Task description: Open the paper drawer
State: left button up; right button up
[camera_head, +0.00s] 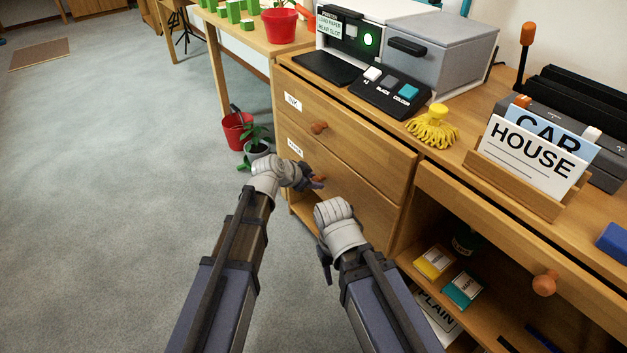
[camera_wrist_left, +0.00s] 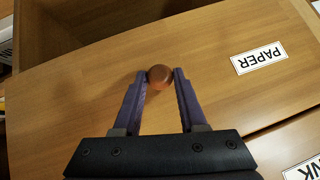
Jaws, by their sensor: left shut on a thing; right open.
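The paper drawer (camera_head: 350,202) is a wooden front with a white PAPER label (camera_head: 295,148). It lies below the ink drawer (camera_head: 345,125). My left gripper (camera_head: 316,182) is at the paper drawer's round orange-brown knob (camera_head: 320,178). In the left wrist view the two fingers close on the knob (camera_wrist_left: 159,76) from both sides, and the PAPER label (camera_wrist_left: 258,58) is beside it. I cannot tell whether the drawer front stands out from the cabinet. My right gripper (camera_head: 325,266) is open, to the right of the left one and in front of the cabinet, apart from the knob.
A printer (camera_head: 350,40), a button panel (camera_head: 390,92), a yellow object (camera_head: 433,128) and a card holder (camera_head: 520,185) stand on the desk top. An open shelf at right holds yellow and teal packs. Potted plants (camera_head: 257,150) stand left of the cabinet. The carpet at left is clear.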

pick_arm(q)
grip_shut()
jog(key=shift+s+a, duration=0.1)
pick_arm(e)
jog(key=shift+s, duration=0.1)
dwell(0.7)
